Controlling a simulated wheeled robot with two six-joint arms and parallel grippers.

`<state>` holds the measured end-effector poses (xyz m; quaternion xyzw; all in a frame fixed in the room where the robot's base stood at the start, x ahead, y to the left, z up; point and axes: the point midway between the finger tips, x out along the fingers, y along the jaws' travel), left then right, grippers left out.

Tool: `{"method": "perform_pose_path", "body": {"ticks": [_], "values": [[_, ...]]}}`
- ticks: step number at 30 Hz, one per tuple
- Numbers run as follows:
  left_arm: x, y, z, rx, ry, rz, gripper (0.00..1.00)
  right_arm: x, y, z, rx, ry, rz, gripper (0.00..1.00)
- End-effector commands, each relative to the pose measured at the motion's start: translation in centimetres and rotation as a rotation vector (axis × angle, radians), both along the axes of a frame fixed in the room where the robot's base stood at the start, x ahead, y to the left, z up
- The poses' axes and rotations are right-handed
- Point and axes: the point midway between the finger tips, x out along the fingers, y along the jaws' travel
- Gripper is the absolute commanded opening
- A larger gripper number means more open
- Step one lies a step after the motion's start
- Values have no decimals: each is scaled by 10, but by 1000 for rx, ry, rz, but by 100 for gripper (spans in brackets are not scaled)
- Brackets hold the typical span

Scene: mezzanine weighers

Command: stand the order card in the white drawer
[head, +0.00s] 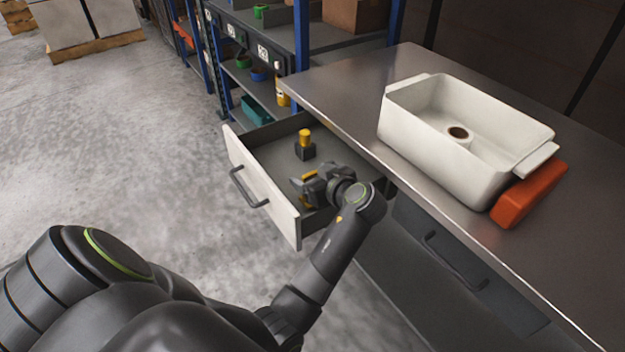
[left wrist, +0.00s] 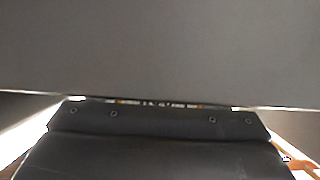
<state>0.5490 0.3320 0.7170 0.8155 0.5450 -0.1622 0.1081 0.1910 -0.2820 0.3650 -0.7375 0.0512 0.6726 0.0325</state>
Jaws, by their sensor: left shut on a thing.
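The white drawer (head: 262,187) is pulled out under the steel counter, with its grey inside open to view. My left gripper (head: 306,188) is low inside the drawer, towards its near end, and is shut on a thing. In the head view the gripper hides most of what it holds. In the left wrist view a flat grey face (left wrist: 160,45) fills the upper half, close to the lens; it fits the order card, but no print shows. I cannot tell whether its lower edge touches the drawer floor. My right gripper is in neither view.
On the counter (head: 340,88) are a white bin (head: 435,150) and an orange-red block (head: 530,195). A closed drawer (head: 455,262) lies to the right. Shelving (head: 300,45) stands behind.

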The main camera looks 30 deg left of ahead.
Motion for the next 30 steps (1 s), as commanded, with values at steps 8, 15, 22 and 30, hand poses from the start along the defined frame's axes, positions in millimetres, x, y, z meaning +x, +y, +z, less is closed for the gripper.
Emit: {"method": "perform_pose_path", "body": {"ticks": [8,15,22,30], "values": [[0,0,-9,0,-1,0,45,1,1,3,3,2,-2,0],[0,0,-13,-1,-1,-1,45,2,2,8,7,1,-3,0],[0,0,-12,0,0,-1,89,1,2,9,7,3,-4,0],[0,0,-11,0,0,-1,89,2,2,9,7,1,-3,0]]}}
